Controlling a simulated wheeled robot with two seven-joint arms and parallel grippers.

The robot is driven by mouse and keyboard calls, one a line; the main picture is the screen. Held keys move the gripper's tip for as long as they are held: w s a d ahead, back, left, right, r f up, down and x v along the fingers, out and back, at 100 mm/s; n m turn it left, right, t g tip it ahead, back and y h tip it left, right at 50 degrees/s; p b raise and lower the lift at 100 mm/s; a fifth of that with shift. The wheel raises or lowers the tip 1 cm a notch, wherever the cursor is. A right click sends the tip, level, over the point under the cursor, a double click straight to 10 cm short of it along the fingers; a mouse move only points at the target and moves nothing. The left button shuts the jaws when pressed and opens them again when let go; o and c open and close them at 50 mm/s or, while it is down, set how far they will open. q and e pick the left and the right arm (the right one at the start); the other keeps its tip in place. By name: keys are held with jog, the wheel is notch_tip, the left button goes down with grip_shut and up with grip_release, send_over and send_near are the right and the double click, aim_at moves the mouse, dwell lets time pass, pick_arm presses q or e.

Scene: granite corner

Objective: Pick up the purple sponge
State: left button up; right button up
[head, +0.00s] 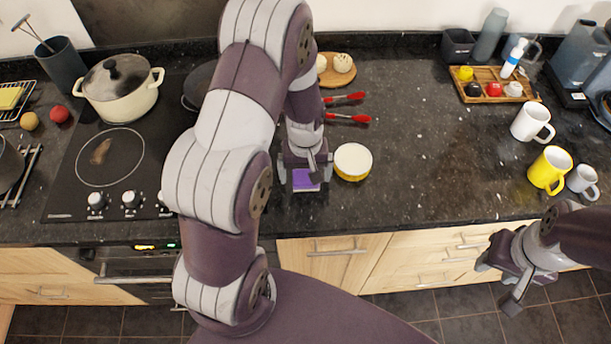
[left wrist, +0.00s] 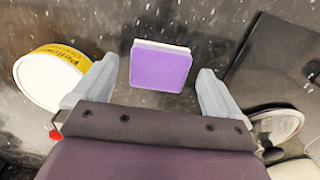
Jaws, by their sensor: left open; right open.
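The purple sponge (head: 306,180) lies on the dark granite counter near its front edge, partly hidden by my left gripper in the head view. In the left wrist view the sponge (left wrist: 160,68) is a purple square with a pale far edge, between and a little beyond the two fingertips. My left gripper (head: 305,185) is open above it, with a finger on either side and gaps to the sponge; its fingers also show in the left wrist view (left wrist: 152,82). My right gripper (head: 498,284) is open and empty, in front of the drawers at the right.
A round yellow-and-white tub (head: 353,161) stands close to the right of the sponge. The stove (head: 110,172) with a cream pot (head: 118,92) is at the left. Red-handled utensils (head: 348,118) lie behind. Mugs (head: 549,170) stand at the right. The counter's middle right is clear.

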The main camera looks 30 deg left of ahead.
aim_at(308, 178)
pick_arm(q)
jog(key=shift+f, duration=0.3)
jog(key=shift+w, duration=0.1)
jog(key=shift+c, duration=0.3)
jog(key=c, duration=1.1)
jog(key=shift+r, duration=0.1)
jog(key=shift+c, duration=0.2)
jog(key=r, duration=0.3)
jog(key=r+b, duration=0.1)
jog(key=shift+d+r, duration=0.15)
jog(key=shift+d, duration=0.25)
jog(key=s+d+r+b, duration=0.1)
jog(key=s+d+r, duration=0.2)
jog(key=d+r, duration=0.3)
jog(key=d, duration=0.4)
jog(key=shift+s+d+r+b, duration=0.2)
jog(key=shift+s+r+b, duration=0.1)
